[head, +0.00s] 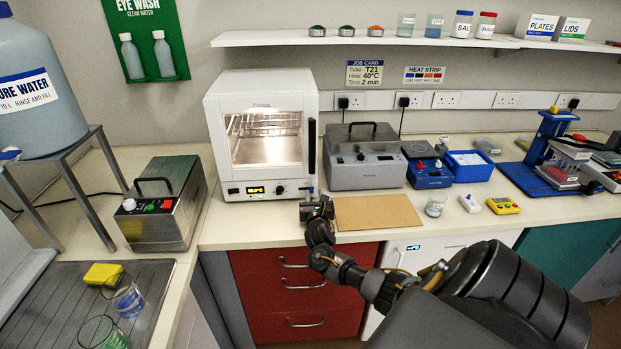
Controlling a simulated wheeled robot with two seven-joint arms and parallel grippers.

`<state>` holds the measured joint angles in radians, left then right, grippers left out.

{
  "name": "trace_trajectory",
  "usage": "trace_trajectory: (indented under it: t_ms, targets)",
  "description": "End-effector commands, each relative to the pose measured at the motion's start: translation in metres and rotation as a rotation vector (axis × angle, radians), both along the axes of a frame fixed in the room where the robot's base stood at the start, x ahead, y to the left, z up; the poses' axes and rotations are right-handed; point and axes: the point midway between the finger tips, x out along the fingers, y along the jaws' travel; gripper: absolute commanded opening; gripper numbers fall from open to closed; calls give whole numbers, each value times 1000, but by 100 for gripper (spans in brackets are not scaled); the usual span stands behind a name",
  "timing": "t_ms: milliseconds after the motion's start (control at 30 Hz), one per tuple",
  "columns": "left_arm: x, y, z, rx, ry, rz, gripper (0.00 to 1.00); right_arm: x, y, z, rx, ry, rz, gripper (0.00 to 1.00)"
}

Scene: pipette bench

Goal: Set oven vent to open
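The white oven (212,140) stands at the back left of the bench. Its glass door is closed, and a lit chamber with wire racks shows behind it. A small lit display (255,190) and a dark knob (280,189) sit on its lower front panel. My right gripper (311,196) is at the oven's lower right front corner, close to the panel there. Its fingers are small and partly hidden by the wrist, so I cannot tell whether they touch anything. The vent control is not clear; it may be behind the gripper. My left gripper is out of view.
Right of the oven are a grey lidded bath (365,172), a brown board (376,212), a glass beaker (435,206) and a yellow timer (502,205). A metal box (165,205) with a black handle stands left. A shelf (370,40) runs above.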

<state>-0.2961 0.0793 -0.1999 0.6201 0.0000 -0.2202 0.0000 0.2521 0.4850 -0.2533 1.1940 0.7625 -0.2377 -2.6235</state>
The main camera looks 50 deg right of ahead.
Motion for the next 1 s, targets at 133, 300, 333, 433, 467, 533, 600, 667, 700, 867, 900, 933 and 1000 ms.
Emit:
trace_trajectory:
  t_ms: [133, 300, 333, 433, 467, 533, 600, 667, 700, 867, 900, 933, 1000]
  targets:
    - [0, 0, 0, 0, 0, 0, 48, 2, 2, 1, 0, -1, 5, 35]
    - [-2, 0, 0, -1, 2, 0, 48, 3, 4, 1, 0, -1, 7, 35]
    - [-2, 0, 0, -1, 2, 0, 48, 2, 5, 0, 0, -1, 8, 35]
    - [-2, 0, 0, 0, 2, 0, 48, -6, 11, -1, 0, 0, 8, 35]
    - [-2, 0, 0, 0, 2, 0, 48, -10, 14, 0, 1, -1, 8, 35]
    - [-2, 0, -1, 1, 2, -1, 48, -20, 23, -1, 2, -1, 9, 35]
    - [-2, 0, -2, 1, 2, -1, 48, -31, 32, -1, 2, -1, 9, 35]
    - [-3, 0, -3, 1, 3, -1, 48, -40, 40, -1, 3, -1, 8, 35]
    - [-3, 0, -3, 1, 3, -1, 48, -46, 46, -1, 3, -1, 8, 35]
    - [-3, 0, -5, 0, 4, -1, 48, -66, 62, -1, 2, -2, 6, 35]
    - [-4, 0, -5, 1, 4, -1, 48, -70, 65, -1, 2, -1, 6, 35]
    - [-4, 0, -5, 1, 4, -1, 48, -72, 67, -1, 2, -2, 5, 35]
    - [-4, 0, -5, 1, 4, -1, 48, -76, 70, 0, 1, -1, 4, 35]
